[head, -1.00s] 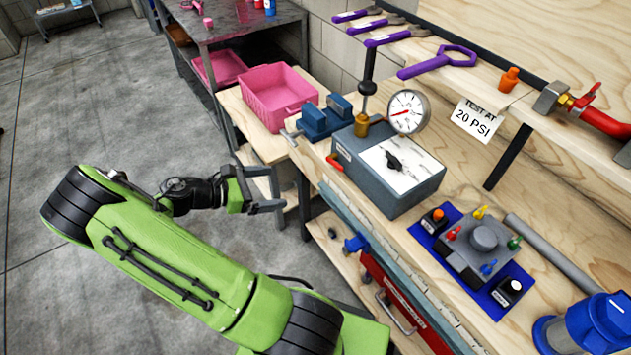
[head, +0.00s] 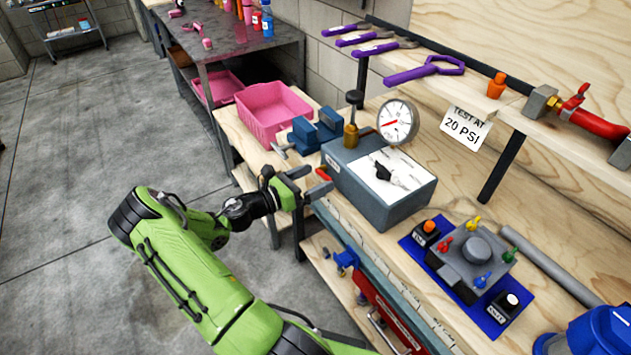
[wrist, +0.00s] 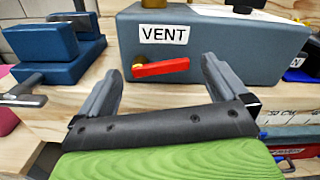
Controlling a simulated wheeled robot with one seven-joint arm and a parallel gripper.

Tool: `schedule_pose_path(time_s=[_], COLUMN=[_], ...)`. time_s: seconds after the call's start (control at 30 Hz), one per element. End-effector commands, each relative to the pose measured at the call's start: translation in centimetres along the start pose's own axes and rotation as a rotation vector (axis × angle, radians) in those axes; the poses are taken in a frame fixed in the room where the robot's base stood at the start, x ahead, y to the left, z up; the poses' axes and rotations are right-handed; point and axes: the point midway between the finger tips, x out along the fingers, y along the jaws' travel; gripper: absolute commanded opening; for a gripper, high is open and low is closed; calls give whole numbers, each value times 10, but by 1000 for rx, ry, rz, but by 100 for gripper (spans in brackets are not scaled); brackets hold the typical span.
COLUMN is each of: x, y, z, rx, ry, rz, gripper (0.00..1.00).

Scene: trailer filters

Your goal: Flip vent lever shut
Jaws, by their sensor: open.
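The vent lever (wrist: 161,69) is a red handle on a brass fitting, lying nearly level on the front face of the grey-blue test box (wrist: 215,45), under a white VENT label (wrist: 164,34). In the head view the lever's red tip (head: 322,174) shows at the left side of the box (head: 385,205). My gripper (head: 309,182) is open and empty, close in front of that side. In the wrist view my gripper (wrist: 158,85) has one finger on each side of the lever, which appears ahead of them and apart from them.
A blue vise (head: 315,130) stands left of the box, with a pink bin (head: 272,112) beyond it. A pressure gauge (head: 397,121) rises from the box top. A blue tray with a valve block (head: 465,262) lies to the right. Open floor (head: 90,190) lies left of the bench.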

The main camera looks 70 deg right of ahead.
Motion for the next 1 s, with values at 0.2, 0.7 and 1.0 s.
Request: schedule_pose_path(time_s=[0.2, 0.7, 1.0], x=[12, 11, 10], y=[0, 0, 0], z=[0, 0, -4], rx=[0, 0, 169], ry=[0, 0, -1], rz=[0, 0, 1], gripper=[100, 46, 44])
